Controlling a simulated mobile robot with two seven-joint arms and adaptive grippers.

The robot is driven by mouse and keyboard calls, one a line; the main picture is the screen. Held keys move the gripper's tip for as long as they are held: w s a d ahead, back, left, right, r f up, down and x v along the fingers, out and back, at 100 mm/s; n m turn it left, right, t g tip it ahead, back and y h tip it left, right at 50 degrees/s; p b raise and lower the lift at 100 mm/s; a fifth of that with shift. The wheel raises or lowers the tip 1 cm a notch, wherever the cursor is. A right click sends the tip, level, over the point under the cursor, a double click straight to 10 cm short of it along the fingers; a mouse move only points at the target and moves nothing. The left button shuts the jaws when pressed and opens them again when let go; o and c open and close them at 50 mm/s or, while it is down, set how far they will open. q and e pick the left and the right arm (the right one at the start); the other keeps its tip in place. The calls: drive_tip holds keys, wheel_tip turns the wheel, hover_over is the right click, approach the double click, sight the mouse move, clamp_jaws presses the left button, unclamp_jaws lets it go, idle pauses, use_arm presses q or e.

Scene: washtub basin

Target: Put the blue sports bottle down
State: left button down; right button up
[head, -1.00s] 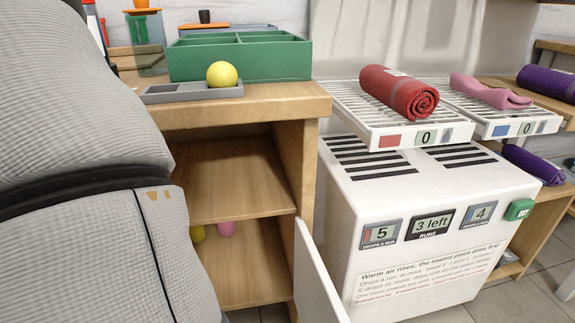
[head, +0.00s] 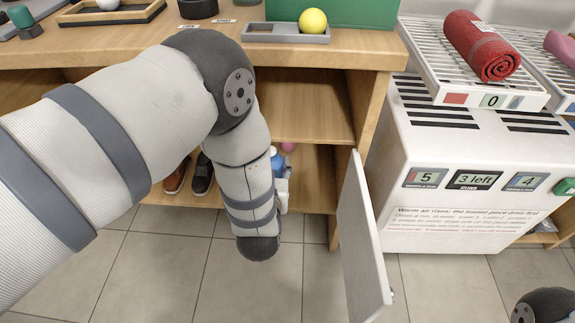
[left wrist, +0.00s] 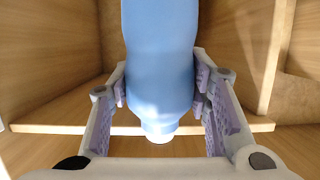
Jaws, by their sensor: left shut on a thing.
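The blue sports bottle (left wrist: 160,60) is between the two purple-padded fingers of my left gripper (left wrist: 160,88) in the left wrist view, with both pads against its sides. The bottle runs out of the top of that view, and its pale end points toward the bottom. Wooden shelf walls surround it. In the head view only a bit of the blue bottle (head: 277,163) shows beside my left forearm, at the lower shelf (head: 318,180) of the wooden cabinet. My left gripper is mostly hidden there. My right gripper is out of view.
An open white door (head: 360,245) stands right of the lower shelf. A pink ball (head: 287,147) and dark shoes (head: 202,175) are on that shelf. A yellow ball (head: 313,20) sits in a grey tray above. A white dryer (head: 470,170) with a red roll (head: 482,45) stands right.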

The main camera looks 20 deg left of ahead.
use_arm(q)
drive_tip(key=w+f+b, duration=0.2)
drive_tip(key=w+f, duration=0.1)
drive_tip(key=f, duration=0.1)
drive_tip(key=w+f+b, duration=0.3)
drive_tip(key=w, duration=0.1)
drive_tip(key=w+f+b, duration=0.2)
drive_tip(key=w+f, duration=0.1)
drive_tip(key=f, duration=0.1)
drive_tip(key=shift+w+f+b, duration=0.15)
drive_tip(key=shift+f+b, duration=0.15)
drive_tip(key=shift+b, duration=0.05)
drive_tip(key=shift+r, duration=0.15)
drive_tip(key=c, duration=0.9)
unclamp_jaws()
drive_tip(key=shift+o, duration=0.2)
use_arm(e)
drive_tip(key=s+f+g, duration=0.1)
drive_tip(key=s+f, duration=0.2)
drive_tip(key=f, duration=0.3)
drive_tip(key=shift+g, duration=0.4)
